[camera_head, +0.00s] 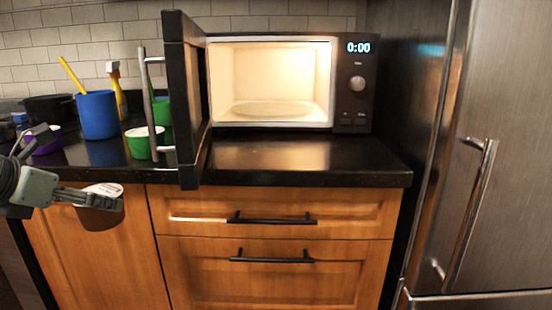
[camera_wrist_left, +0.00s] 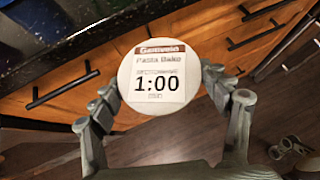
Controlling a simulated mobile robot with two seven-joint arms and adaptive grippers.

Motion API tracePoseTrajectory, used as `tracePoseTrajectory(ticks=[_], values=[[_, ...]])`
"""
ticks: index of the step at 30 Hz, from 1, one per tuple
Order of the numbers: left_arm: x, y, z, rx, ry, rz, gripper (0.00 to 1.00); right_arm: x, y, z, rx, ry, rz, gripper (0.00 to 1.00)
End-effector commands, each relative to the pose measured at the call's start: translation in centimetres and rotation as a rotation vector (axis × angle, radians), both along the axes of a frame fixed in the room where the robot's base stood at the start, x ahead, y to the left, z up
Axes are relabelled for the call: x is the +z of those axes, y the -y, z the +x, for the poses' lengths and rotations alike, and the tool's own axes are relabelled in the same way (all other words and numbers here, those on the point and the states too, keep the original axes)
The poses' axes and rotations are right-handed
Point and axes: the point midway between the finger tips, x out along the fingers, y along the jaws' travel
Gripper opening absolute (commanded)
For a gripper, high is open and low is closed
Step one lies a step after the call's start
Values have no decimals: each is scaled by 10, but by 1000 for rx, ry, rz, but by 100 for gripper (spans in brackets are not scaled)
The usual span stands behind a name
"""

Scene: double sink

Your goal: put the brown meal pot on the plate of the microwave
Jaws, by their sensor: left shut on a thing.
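The brown meal pot (camera_head: 100,216) has a white lid that reads "Pasta Bake" and "1:00 min" in the left wrist view (camera_wrist_left: 160,82). My left gripper (camera_head: 96,198) is shut on it, with fingers on both sides of the pot. It holds the pot upright or slightly tilted, in front of the cabinet and around the counter edge's height. The microwave (camera_head: 350,105) stands on the counter to the right, lit inside and showing 0:00. Its round plate (camera_head: 265,108) lies bare on the cavity floor.
The microwave door (camera_head: 182,95) stands wide open toward me, between the pot and the cavity. A blue cup (camera_head: 97,115), a green cup (camera_head: 138,146) and other items crowd the counter's left. The counter (camera_head: 290,160) before the microwave is clear. A fridge (camera_head: 500,90) stands right.

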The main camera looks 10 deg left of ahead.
Motion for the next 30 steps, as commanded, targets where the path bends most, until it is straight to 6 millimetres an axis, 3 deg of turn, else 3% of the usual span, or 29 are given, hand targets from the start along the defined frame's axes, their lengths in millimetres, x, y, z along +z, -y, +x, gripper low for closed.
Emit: tracePoseTrajectory(ticks=[1,6,12,16,21,30], values=[[-21,15,-1,-71,-7,-14,26,-3,0,1,0,-4,2,100],[-73,73,-4,-325,-3,-9,26,-18,0,3,2,-13,9,100],[-106,153,-11,-595,6,-5,26,-35,0,5,3,-20,17,100],[-115,194,-17,-718,6,-2,26,-43,0,5,4,-23,20,100],[-119,220,-22,-790,4,-1,26,-48,0,5,5,-24,23,100],[-119,223,-22,-798,3,-1,26,-49,0,5,5,-24,23,100]])
